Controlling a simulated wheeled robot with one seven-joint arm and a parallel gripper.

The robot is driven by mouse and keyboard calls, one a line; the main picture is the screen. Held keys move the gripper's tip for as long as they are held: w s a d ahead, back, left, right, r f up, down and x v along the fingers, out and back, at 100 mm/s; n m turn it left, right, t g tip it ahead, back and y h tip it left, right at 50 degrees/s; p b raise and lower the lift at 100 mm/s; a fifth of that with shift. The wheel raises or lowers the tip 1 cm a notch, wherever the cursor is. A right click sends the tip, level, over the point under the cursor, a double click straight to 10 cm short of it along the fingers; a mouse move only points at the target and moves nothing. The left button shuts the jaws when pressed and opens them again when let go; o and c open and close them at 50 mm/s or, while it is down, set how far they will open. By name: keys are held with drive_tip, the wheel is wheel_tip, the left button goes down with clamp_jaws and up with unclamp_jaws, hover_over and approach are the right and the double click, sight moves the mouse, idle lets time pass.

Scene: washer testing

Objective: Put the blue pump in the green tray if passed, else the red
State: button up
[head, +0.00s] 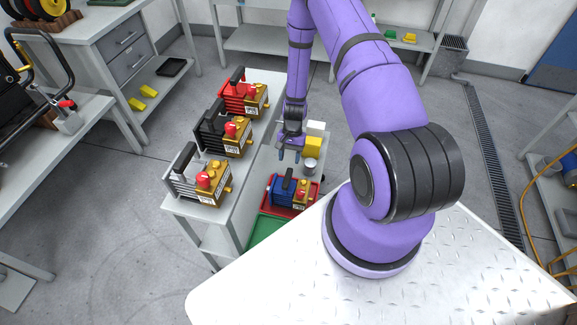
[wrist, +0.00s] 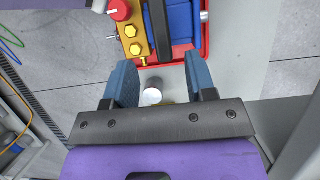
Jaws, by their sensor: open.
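The blue pump (head: 283,190), with a yellow-gold end, red knob and dark handle, sits in the red tray (head: 319,187). In the wrist view the pump (wrist: 181,22) and the red tray (wrist: 207,32) show at the top, partly cut off. The green tray (head: 264,233) lies beside the red one, nearer the camera, with no object visible in it. My gripper (head: 290,154) is open and empty, beyond the red tray from the head camera. In the wrist view its fingers (wrist: 160,85) are apart, with the pump ahead of them. I see no readable pass or fail mark.
Red (head: 241,97), black (head: 222,133) and white (head: 197,180) pumps line the higher shelf at left.

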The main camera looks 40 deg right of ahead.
drive_tip(key=shift+w+d+r, duration=0.1)
drive_tip(key=shift+w+r, duration=0.1)
drive_tip(key=shift+r, duration=0.35)
drive_tip(key=w+a+r+n+t+h, duration=0.1)
drive_tip(key=w+r+n, duration=0.15)
drive_tip(key=r, duration=1.15)
drive_tip(key=w+a+r+n+t, duration=0.1)
drive_tip(key=w+a+r, duration=0.15)
drive_tip(key=r, duration=1.15)
drive_tip(key=s+a+r+n+t+h, duration=0.1)
drive_tip(key=s+a+r, duration=0.1)
drive_tip(key=r, duration=0.7)
drive_tip(key=s+a+r+n+t, duration=0.1)
drive_tip(key=s+a+r+n, duration=0.15)
drive_tip(key=r, duration=0.55)
drive_tip(key=s+a+r+n+t, duration=0.1)
drive_tip(key=s+a+r+t, duration=0.1)
drive_tip(key=s+r, duration=0.5)
drive_tip(key=s+a+r+n+t+h, duration=0.1)
drive_tip(key=s+a+r+n+t, duration=0.1)
drive_tip(key=s+r, duration=0.6)
drive_tip(key=shift+s+a, duration=0.2)
drive_tip(key=shift+s, duration=3.2)
